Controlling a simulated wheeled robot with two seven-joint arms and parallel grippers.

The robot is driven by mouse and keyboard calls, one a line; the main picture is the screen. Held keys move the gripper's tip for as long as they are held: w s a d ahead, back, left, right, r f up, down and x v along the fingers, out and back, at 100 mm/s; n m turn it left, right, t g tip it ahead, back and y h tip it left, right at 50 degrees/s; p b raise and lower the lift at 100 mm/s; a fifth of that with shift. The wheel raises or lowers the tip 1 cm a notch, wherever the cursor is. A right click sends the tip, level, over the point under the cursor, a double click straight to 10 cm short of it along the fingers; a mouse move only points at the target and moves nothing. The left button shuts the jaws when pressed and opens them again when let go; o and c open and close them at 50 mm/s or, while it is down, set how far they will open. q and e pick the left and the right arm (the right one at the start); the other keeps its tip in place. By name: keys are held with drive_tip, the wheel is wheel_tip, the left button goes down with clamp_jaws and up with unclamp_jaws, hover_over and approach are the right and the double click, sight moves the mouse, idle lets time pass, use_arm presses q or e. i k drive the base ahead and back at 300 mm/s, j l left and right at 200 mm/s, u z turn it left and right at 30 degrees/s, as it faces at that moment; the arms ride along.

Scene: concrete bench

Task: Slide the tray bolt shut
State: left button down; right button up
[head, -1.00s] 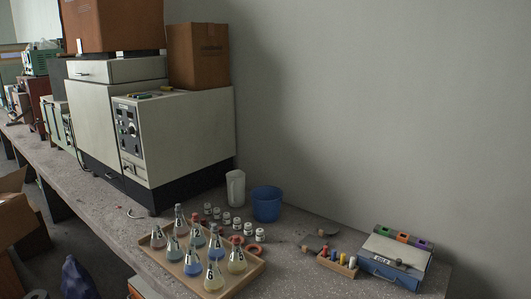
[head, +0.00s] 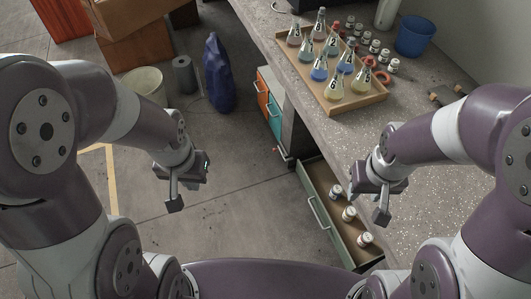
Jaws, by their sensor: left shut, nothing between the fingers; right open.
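A wooden tray (head: 345,108) of labelled conical flasks (head: 336,87) stands on the bench. I cannot make out a bolt on it or anywhere else in view. My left gripper (head: 175,203) is shut and empty, over the floor to the left of the open drawer. My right gripper (head: 382,208) is open and empty, above the bench edge to the right of the drawer, apart from the tray.
An open drawer (head: 315,206) with several white jars (head: 348,213) sticks out below the bench (head: 440,180). A blue cup (head: 414,36) and small jars stand behind the tray. A blue bag (head: 219,75), a pale bin (head: 145,86) and boxes (head: 135,45) are on the floor.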

sight(274, 149)
drive_tip(key=i+j, duration=0.4)
drive_tip(key=i+j+u, duration=0.1)
drive_tip(key=i+j, duration=0.3)
drive_tip(key=i+l, duration=0.15)
drive_tip(key=i, duration=0.25)
drive_tip(key=i+l+u, duration=0.1)
drive_tip(key=i, duration=0.3)
